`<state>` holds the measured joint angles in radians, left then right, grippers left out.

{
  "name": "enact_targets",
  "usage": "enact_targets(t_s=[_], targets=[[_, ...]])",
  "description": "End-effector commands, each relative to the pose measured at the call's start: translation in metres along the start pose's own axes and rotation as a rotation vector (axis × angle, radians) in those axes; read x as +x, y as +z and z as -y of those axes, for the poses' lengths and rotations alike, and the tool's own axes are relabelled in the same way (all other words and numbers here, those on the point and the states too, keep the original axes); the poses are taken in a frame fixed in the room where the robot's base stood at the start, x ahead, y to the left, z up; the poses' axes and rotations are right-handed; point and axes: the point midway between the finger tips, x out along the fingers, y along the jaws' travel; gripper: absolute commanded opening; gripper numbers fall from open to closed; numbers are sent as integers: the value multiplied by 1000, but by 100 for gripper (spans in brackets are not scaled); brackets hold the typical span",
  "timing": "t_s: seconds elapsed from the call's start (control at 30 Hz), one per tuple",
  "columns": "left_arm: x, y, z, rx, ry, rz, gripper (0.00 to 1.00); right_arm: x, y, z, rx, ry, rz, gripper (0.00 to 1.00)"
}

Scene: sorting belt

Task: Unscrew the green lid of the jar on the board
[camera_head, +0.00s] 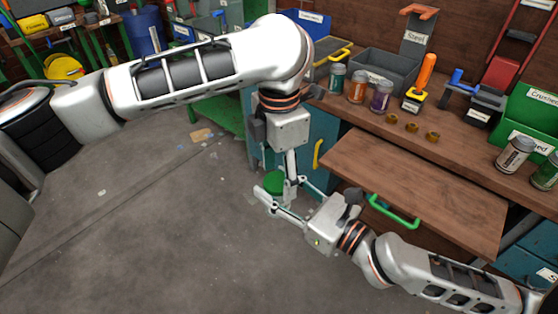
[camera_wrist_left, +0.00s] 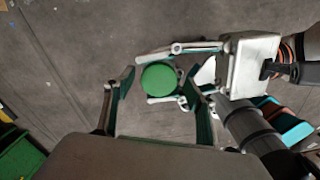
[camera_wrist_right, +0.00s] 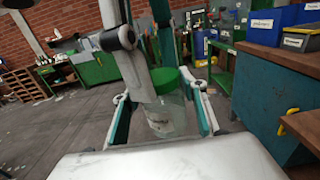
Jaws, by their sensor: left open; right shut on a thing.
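The jar (camera_wrist_right: 167,118) is clear glass with a pale label and stands upright in the right wrist view, its green lid (camera_wrist_right: 165,80) on top. My right gripper (camera_wrist_right: 163,110) is shut on the jar's body, one finger on each side. The lid also shows in the head view (camera_head: 275,181), with the jar below it mostly hidden. My left gripper (camera_wrist_left: 158,82) points down over the jar from above. It is open, with its fingers on either side of the lid and apart from it in the left wrist view.
The jar is held over open floor, left of the brown pull-out board (camera_head: 415,190). Bare board surface is clear. The workbench behind holds several jars, a grey bin (camera_head: 380,72), an orange-handled tool (camera_head: 427,72) and a green crate (camera_head: 530,125).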

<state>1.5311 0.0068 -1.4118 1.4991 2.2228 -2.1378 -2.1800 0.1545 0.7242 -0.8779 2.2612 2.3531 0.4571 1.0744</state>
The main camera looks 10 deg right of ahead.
Motion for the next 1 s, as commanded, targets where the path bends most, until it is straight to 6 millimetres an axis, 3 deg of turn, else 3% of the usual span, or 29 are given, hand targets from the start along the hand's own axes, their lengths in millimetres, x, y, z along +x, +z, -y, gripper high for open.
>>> enact_targets(t_s=[0.33,0.5,0.87,1.0], targets=[[5,0,0,-1,1,1,55,0,1,0,-1,0,1,0],[5,0,0,-1,0,1,14,0,1,0,-1,0,1,0],[5,0,0,-11,-1,0,12,0,1,0,-1,-1,2,0],[4,0,0,-158,1,-1,12,0,1,1,-1,-1,2,0]])
